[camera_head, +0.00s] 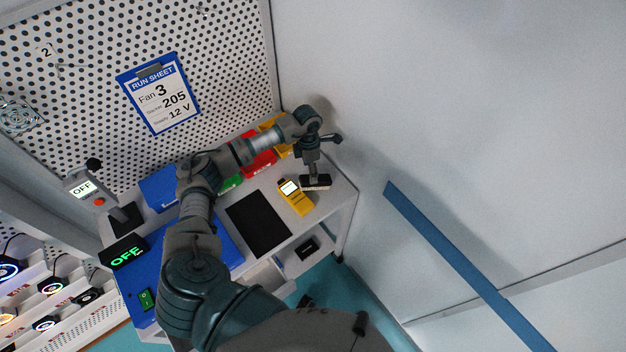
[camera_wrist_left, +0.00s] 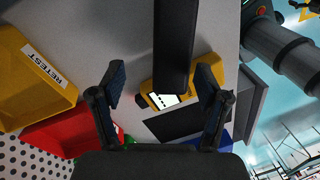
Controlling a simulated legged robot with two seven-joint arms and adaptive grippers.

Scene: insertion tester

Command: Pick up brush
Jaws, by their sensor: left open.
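The brush (camera_head: 316,182), a dark block with a pale bristle edge, is at the right end of the white bench, beside the yellow meter (camera_head: 296,198). My left gripper (camera_head: 313,157) is just above it. In the left wrist view the gripper (camera_wrist_left: 160,85) is open, its two fingers wide apart. A dark bar, apparently the brush (camera_wrist_left: 175,45), comes from the top edge into the space between the fingertips and partly covers the meter (camera_wrist_left: 205,75). I see no finger closed on it. Contact cannot be told. My right gripper is out of view.
A yellow RETEST bin (camera_wrist_left: 30,75) and a red bin (camera_wrist_left: 75,130) stand nearby. A black mat (camera_head: 258,224) lies left of the meter. A perforated panel with a run sheet (camera_head: 158,92) rises behind. A plain wall is close on the right.

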